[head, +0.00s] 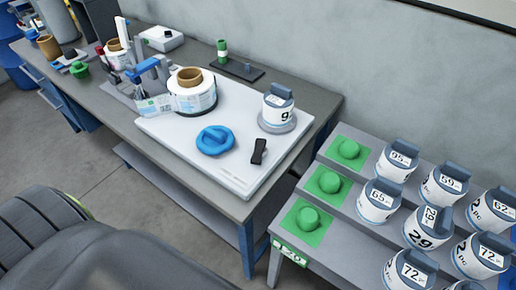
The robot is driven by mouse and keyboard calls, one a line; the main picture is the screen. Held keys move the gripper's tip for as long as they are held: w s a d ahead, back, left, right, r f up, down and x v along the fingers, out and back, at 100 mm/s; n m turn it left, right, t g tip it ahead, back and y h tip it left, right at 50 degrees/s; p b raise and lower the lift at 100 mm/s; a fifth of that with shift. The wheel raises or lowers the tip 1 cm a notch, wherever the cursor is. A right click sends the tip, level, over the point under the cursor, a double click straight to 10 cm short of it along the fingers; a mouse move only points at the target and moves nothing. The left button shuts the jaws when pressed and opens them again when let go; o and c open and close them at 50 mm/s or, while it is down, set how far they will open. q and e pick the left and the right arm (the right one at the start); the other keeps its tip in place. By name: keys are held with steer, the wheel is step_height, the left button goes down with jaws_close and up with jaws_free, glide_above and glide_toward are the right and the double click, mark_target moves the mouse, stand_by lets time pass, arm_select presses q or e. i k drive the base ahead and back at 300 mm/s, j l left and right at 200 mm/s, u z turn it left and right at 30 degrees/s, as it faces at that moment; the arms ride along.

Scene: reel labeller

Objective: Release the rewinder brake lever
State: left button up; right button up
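The reel labeller stands on the bench at the upper left. A large white label roll with a brown core (208,98) sits at its right end, and a smaller roll (117,58) sits at its left end. Blue arms (146,66) stand between the two rolls, with a printed label strip (155,106) below. A small red knob (100,50) shows beside the smaller roll. I cannot tell from here which part is the rewinder brake lever or how it is set. Neither of my grippers is in view.
A stepped rack (333,255) at the right holds several numbered canisters and green pads. The wall is behind.

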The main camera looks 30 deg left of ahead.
mark_target(260, 150)
steer(key=k+l, duration=0.1)
steer(key=l, duration=0.25)
steer(key=k+l, duration=0.15)
steer(key=l, duration=0.25)
steer(key=k+l, duration=0.1)
steer(key=l, duration=0.25)
steer(key=k+l, duration=0.15)
steer(key=l, duration=0.2)
steer(key=k+l, duration=0.1)
steer(key=l, duration=0.3)
steer(key=k+l, duration=0.1)
steer(key=l, duration=0.25)
